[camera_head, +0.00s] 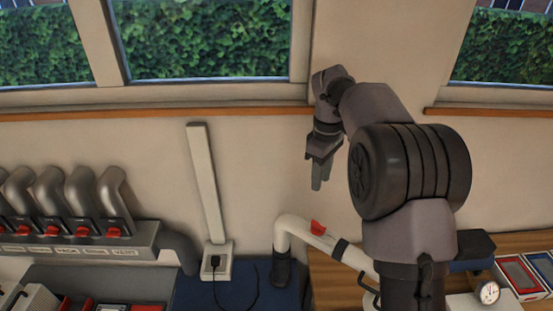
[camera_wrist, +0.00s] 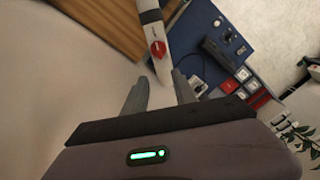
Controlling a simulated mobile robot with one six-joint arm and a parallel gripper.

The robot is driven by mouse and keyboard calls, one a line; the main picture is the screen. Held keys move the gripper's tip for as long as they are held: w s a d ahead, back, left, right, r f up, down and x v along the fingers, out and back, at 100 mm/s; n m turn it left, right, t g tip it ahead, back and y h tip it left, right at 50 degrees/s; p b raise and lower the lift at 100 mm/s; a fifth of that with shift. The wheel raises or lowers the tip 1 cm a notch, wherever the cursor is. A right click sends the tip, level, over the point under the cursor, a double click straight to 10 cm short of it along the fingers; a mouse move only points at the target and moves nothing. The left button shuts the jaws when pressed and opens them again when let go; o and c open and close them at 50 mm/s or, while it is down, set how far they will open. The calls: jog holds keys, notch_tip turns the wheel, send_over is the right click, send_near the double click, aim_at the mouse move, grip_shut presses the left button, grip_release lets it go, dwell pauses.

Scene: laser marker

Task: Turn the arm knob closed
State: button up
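The red arm knob (camera_head: 317,228) sits on the white tubular extraction arm (camera_head: 292,224), which bends down at its left end. In the wrist view the knob (camera_wrist: 158,48) shows as a red patch on the white tube (camera_wrist: 152,22), ahead of the fingers. My gripper (camera_head: 317,182) hangs with its fingers pointing down, above the knob and apart from it. In the wrist view my gripper (camera_wrist: 161,80) has its two grey fingers spread with nothing between them. The knob's exact turn angle is too small to tell.
A wall outlet (camera_head: 216,262) with a plugged cable stands left of the tube. Several grey pipes with red handles (camera_head: 113,232) line the far left. A round gauge (camera_head: 487,292) and red and blue trays (camera_head: 520,275) lie at the right.

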jog(key=b, duration=0.1)
send_over(319, 224)
notch_tip(319, 224, down, 4)
notch_tip(319, 224, down, 12)
jog(key=shift+s+d+r, duration=0.1)
jog(key=shift+r, duration=0.05)
jog(key=shift+w+f, duration=0.2)
jog(key=shift+f, duration=0.35)
jog(key=shift+s, duration=0.1)
jog(key=shift+c, duration=0.4)
grip_shut()
